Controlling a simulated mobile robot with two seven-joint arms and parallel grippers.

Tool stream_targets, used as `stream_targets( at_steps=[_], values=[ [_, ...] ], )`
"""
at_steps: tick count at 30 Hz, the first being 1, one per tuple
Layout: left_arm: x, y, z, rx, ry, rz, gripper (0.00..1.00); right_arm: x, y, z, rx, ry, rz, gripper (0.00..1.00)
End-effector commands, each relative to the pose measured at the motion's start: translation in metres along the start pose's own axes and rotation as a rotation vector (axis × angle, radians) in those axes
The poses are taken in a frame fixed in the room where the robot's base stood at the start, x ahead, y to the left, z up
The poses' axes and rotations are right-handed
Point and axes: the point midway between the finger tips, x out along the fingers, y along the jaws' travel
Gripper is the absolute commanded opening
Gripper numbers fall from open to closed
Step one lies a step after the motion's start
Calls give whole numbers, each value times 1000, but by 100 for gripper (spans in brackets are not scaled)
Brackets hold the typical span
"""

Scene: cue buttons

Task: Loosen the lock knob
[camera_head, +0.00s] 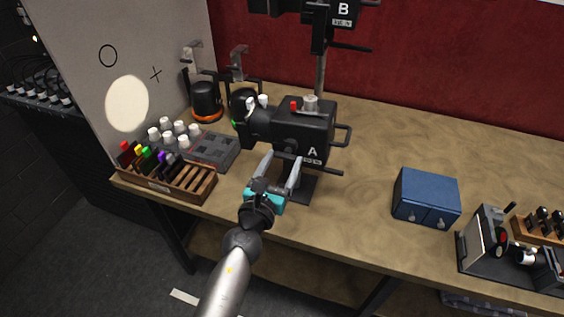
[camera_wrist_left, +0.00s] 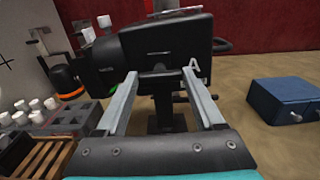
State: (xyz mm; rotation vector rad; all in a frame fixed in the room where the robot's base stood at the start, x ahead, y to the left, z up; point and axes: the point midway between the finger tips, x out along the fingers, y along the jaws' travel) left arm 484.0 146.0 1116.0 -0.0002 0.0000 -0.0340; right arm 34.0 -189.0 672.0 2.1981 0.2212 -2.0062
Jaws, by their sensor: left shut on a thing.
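A black lamp unit marked A (camera_head: 322,118) sits on a short stand (camera_head: 301,188) on the bench; its dark housing also fills the top of the left wrist view (camera_wrist_left: 180,42). My left gripper (camera_head: 283,158) reaches up to the underside of this unit. Its fingertips (camera_wrist_left: 160,74) stand apart, one on each side of a dark part under the housing, and are shut on it. This part appears to be the lock knob (camera_wrist_left: 160,80); it is dark against dark, so its outline and turn are hard to tell. My right gripper is out of view.
A pen rack (camera_head: 168,183) and a grey tray (camera_head: 214,150) with white knobs nearby stand left. A blue box (camera_head: 427,196) and a small machine (camera_head: 485,245) stand right. Lamp unit B (camera_head: 343,12) hangs above. Bench between unit A and the blue box is clear.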

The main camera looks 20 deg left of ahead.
Motion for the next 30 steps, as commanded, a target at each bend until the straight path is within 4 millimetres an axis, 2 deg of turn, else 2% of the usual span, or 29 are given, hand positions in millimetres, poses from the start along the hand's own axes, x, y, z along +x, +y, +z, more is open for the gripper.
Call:
stream_targets(
  at_steps=[1, 5, 17, 30],
  values=[
    [0, 0, 0, 0, 0, 0, 27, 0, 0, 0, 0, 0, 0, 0],
    [0, 0, 0, 0, 0, 0, 14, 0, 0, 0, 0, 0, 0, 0],
    [0, 0, 0, -89, 1, -1, 14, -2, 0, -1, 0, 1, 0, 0],
    [0, 0, 0, -458, 1, 0, 14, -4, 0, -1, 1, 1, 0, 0]
  ],
)
